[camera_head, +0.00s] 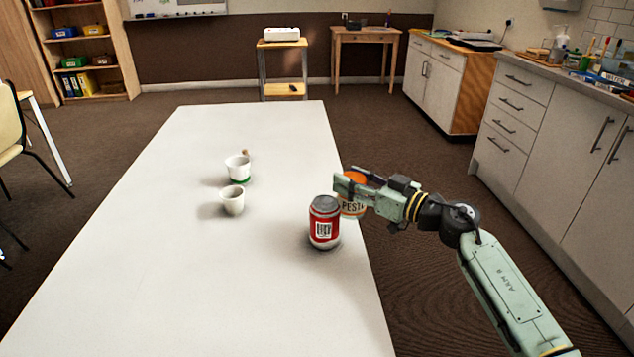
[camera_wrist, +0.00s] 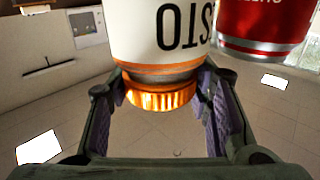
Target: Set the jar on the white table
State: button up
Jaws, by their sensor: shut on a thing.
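The jar (camera_head: 352,208), with an orange lid and a white label reading "PEST…", is at the right edge of the white table (camera_head: 200,290). My gripper (camera_head: 352,184) is shut on it around the lid. In the wrist view the jar (camera_wrist: 160,35) appears upside down, its orange lid between the fingers of my gripper (camera_wrist: 165,95). The jar's lower left is partly hidden behind a red can. I cannot tell whether its base touches the table.
The red can (camera_head: 324,222) with a grey top stands close to the jar, in front and left; it also shows in the wrist view (camera_wrist: 265,20). Two white cups (camera_head: 237,168) (camera_head: 232,202) stand left of centre. The table's near and left parts are clear.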

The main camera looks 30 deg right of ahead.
jog(key=shift+w+a+f+p, duration=0.4)
jog(key=shift+w+f, duration=0.35)
jog(key=shift+w, duration=1.05)
jog(key=shift+w+a+f+p, duration=0.35)
jog(key=shift+w+f, duration=0.4)
jog(key=shift+w, duration=1.1)
jog(key=shift+w+a+f+p, duration=0.4)
jog(key=shift+w+f, duration=0.35)
jog(key=shift+w, duration=1.05)
jog(key=shift+d, duration=0.15)
jog(key=o, duration=1.3)
jog(key=shift+f, duration=0.15)
jog(key=shift+c, duration=0.2)
jog(key=b+v, duration=0.2)
jog(key=v, duration=1)
jog(key=shift+b, duration=0.3)
